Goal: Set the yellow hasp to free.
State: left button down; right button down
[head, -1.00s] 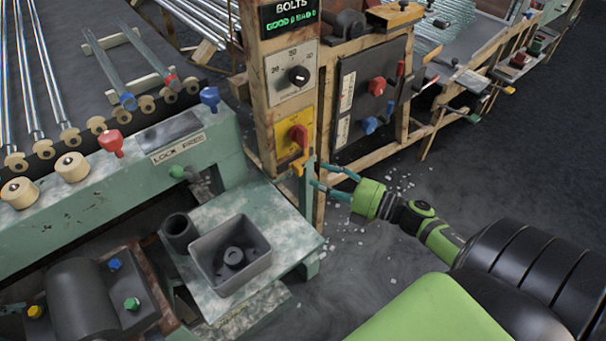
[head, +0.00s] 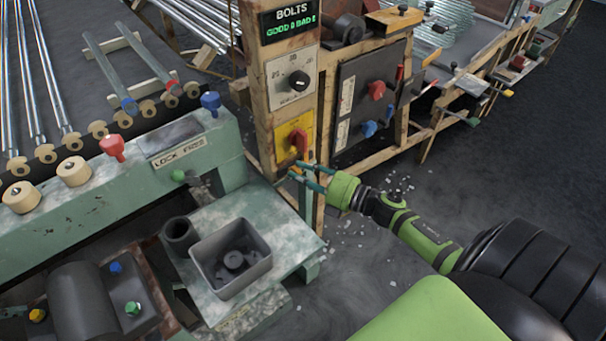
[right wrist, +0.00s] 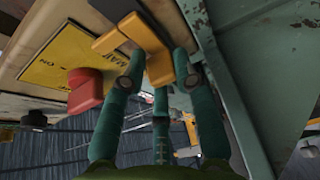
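The yellow hasp (head: 295,170) is on the wooden post, just below a yellow panel with a red rotary switch. In the right wrist view the hasp (right wrist: 158,62) is an orange-yellow bent piece with a bar hanging down. My right gripper (head: 299,169) reaches it from the right with teal fingers. In the right wrist view the fingers of my right gripper (right wrist: 158,78) are apart, one on each side of the hasp's lower part. I cannot tell whether they touch it. My left gripper is not clearly seen.
The red switch (head: 299,139) on the yellow panel (head: 284,143) is close above the fingers. A green metal upright (right wrist: 240,90) stands close on the right in the right wrist view. A grey bin (head: 206,258) sits on the low table below. Open floor lies to the right.

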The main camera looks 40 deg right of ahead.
aim_at(274, 175)
jog(key=shift+s+a+p, duration=0.15)
jog(key=shift+a+p, duration=0.45)
jog(key=shift+a, duration=0.65)
jog(key=shift+s+a+f, duration=0.1)
jog(key=shift+a+f, duration=0.1)
jog(key=c, duration=1)
grip_release()
jog(key=shift+a, duration=0.1)
pick_arm(q)
jog(key=shift+s+r+g, duration=0.15)
jog(key=shift+s+r, duration=0.05)
jog(key=shift+s, duration=0.4)
jog(key=shift+s+r+g, duration=0.15)
jog(key=shift+s, duration=0.45)
pick_arm(e)
jog(key=v, duration=1.2)
